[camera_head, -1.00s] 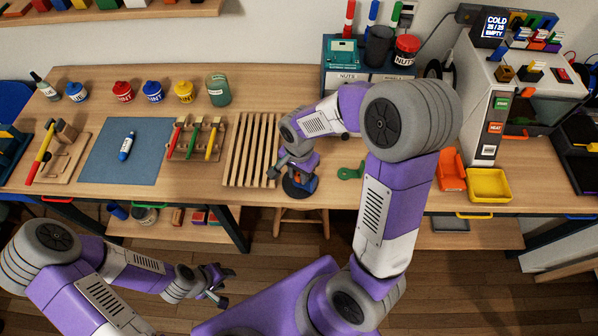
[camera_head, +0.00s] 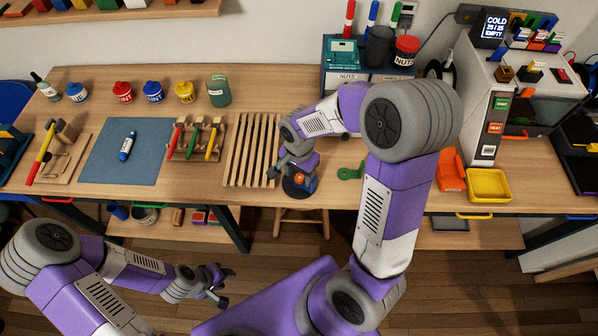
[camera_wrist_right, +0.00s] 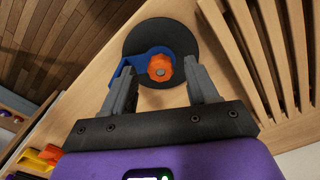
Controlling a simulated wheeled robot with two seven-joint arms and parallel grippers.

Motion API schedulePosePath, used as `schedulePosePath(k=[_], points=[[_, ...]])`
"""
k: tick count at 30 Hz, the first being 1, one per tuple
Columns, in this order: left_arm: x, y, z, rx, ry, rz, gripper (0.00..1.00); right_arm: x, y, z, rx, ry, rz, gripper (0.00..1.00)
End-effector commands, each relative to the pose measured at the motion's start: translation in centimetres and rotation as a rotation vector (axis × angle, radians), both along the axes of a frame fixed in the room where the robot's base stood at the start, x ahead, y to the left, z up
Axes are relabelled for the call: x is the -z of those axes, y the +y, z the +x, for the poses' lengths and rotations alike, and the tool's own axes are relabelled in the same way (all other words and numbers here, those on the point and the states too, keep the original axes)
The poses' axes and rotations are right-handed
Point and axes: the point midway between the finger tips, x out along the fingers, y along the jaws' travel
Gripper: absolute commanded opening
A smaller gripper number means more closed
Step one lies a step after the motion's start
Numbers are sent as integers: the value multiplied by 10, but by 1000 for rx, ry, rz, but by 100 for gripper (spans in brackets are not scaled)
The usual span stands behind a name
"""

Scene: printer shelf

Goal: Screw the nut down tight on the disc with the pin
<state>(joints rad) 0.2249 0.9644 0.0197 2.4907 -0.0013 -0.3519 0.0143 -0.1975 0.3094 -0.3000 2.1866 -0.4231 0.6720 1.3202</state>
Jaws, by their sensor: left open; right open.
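A round black disc (camera_head: 291,190) lies on the table by the front edge, partly under my right gripper. In the right wrist view the disc (camera_wrist_right: 190,38) carries a blue lever-like part (camera_wrist_right: 128,73) and an orange lobed nut (camera_wrist_right: 160,67) with a grey pin end at its centre. My right gripper (camera_wrist_right: 160,78) is open, one finger on each side of the nut; whether either finger touches is unclear. In the head view the nut (camera_head: 299,181) shows under the gripper. My left gripper (camera_head: 222,285) is open and empty, in front of the table.
A slatted wooden rack (camera_head: 252,150) is just left of the disc. A green wrench-like piece (camera_head: 350,172) lies to its right. Further right are an orange holder (camera_head: 452,172), a yellow tray (camera_head: 488,185) and the printer (camera_head: 490,110). The stool (camera_head: 301,220) stands below the front edge.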

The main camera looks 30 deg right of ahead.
Motion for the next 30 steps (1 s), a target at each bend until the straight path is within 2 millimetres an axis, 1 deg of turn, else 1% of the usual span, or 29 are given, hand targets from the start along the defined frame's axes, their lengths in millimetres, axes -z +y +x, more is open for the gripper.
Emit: schedulePosePath(k=[6, 24, 30], points=[[-14, 0, 0, 0, 0, 0, 43, -17, 0, 0, 0, -2, 0, 59], [-48, 0, 0, 0, 0, 0, 43, -59, 0, 0, 0, -1, 0, 59], [-57, 0, 0, 0, 0, 0, 43, -69, 0, 0, 0, -1, 0, 59]])
